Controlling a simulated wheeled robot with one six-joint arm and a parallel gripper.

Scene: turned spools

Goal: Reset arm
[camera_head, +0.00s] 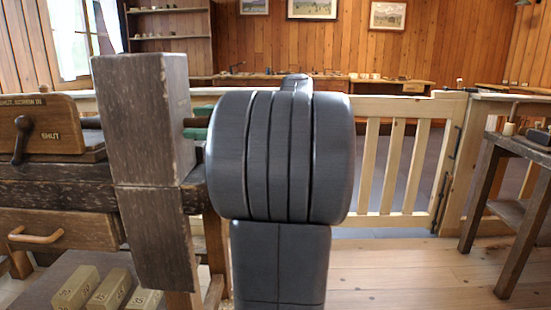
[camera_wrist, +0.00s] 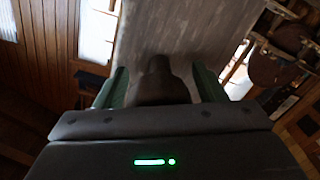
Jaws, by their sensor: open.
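My gripper (camera_wrist: 161,80) is open in the wrist view, with one green finger on each side of a dark brown knob (camera_wrist: 160,82). The knob stands out from a grey weathered wooden post behind it. Whether the fingers touch the knob cannot be told. In the head view the thick wooden post (camera_head: 145,120) stands left of centre, and parts of the green fingers show at its right side. My dark grey arm fills the middle of the head view and hides most of my gripper.
A wooden box with a lever marked SHUT (camera_head: 45,130) is at the left, above a drawer (camera_head: 60,230). Several pale blocks (camera_head: 108,290) lie below. A slatted wooden gate (camera_head: 395,165) stands behind, and a side table (camera_head: 520,150) at the right. Floor at front right is clear.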

